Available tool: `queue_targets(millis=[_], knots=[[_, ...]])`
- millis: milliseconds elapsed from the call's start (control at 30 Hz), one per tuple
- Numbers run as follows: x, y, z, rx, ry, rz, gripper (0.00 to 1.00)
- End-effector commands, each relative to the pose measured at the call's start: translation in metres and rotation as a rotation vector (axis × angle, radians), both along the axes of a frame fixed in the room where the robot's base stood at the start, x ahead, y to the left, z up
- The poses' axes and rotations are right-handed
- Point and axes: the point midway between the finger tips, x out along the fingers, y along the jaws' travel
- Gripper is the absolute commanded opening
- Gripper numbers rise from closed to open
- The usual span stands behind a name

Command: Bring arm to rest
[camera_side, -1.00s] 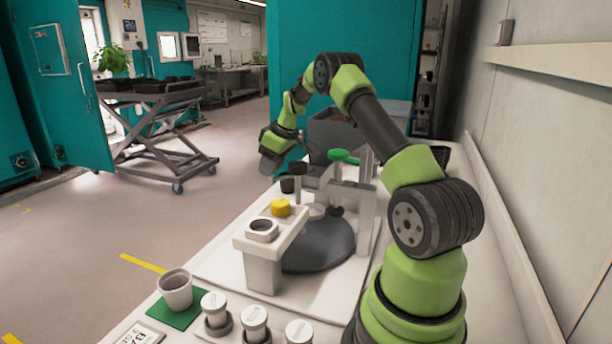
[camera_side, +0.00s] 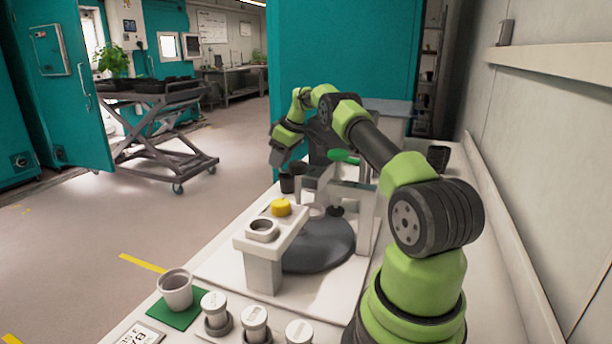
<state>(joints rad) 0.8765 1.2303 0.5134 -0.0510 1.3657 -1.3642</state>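My green and black arm rises from the right front of the white bench (camera_side: 205,262) and reaches toward its far end. My gripper (camera_side: 277,158) is at the far end of the arm, pointing down above the bench's far left edge, beyond the white stand. It is small and dark in this view, and I cannot make out its fingers or whether it holds anything.
A grey-white pot (camera_side: 175,289) sits on a green mat (camera_side: 182,317). Several white-capped vials (camera_side: 255,322) line the front. A wall (camera_side: 550,140) bounds the right.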

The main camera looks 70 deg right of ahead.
Motion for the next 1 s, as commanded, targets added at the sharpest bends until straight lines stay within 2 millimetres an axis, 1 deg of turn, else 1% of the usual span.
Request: queue_targets(millis=[33,67,100,500,567,667,700,767,800,867,900,967,1000], knots=[[0.000,0.000,0.000,0.000,-0.001,0.000,0.48],[0.000,0.000,0.000,0.000,0.000,0.000,0.55],[0.000,0.000,0.000,0.000,0.000,0.000,0.55],[0.001,0.000,0.002,-0.009,0.000,0.000,0.55],[0.005,0.003,0.007,-0.022,0.001,-0.001,0.55],[0.018,0.014,0.028,-0.072,0.001,-0.004,0.55],[0.026,0.022,0.041,-0.103,-0.003,-0.007,0.55],[0.031,0.037,0.060,-0.100,-0.013,-0.022,0.55],[0.034,0.052,0.075,-0.091,-0.023,-0.030,0.55],[0.037,0.078,0.099,-0.075,-0.038,-0.046,0.55],[0.037,0.096,0.114,-0.062,-0.048,-0.057,0.55],[0.034,0.123,0.135,-0.044,-0.064,-0.072,0.55],[0.030,0.142,0.147,-0.030,-0.074,-0.082,0.55]])
